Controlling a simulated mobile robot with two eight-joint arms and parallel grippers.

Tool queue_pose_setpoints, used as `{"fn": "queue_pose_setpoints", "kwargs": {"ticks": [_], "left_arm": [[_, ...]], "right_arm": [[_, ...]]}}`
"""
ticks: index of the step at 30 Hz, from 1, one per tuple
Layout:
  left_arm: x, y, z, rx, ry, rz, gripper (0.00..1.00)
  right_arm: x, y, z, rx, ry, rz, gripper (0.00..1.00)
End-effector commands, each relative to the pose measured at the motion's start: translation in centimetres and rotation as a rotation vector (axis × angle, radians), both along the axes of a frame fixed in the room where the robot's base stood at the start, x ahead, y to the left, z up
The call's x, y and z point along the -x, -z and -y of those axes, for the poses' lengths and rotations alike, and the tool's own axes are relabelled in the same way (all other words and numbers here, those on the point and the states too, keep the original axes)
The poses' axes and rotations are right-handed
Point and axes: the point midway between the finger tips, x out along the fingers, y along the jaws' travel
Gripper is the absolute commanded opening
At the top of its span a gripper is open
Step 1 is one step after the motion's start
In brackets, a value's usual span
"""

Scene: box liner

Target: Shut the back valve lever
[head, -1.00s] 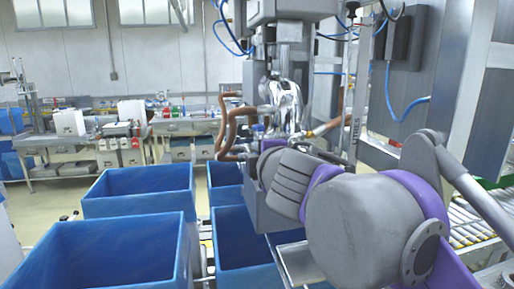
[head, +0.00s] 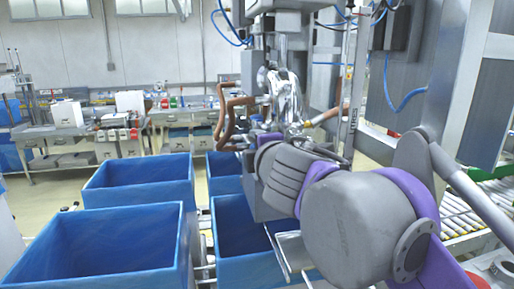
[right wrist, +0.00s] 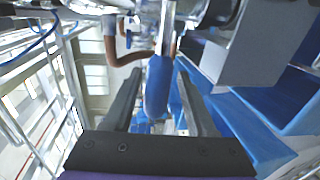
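A blue lever handle (right wrist: 158,88) stands in the middle of the right wrist view. My right gripper (right wrist: 159,76) is open, with one dark finger on each side of the handle. A narrow gap seems to show on both sides, so I see no firm grip. In the head view my right arm covers the gripper's fingers and the handle. The valve machine (head: 285,95), with silver metal parts, stands beyond the arm. I cannot tell the valve's exact angle. My left gripper is in neither view.
Copper-coloured hoses (head: 224,115) loop at the machine's left. Blue bins (head: 105,245) stand at the lower left and below the machine. A roller conveyor (head: 477,222) lies at the right. A workbench (head: 75,131) stands at the back wall, with open floor before it.

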Motion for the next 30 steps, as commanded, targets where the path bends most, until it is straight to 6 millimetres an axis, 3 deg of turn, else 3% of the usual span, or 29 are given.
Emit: {"fn": "queue_pose_setpoints", "kwargs": {"ticks": [8, 21, 30], "left_arm": [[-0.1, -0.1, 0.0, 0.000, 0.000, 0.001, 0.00], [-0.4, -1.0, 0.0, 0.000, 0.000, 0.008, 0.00], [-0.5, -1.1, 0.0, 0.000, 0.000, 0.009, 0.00]], "right_arm": [[0.8, -0.3, 0.2, 0.000, -0.001, 0.001, 0.57], [8.4, -1.8, 2.6, 0.000, -0.002, 0.001, 0.57], [10.2, -2.1, 3.2, 0.000, 0.000, 0.000, 0.57]]}}
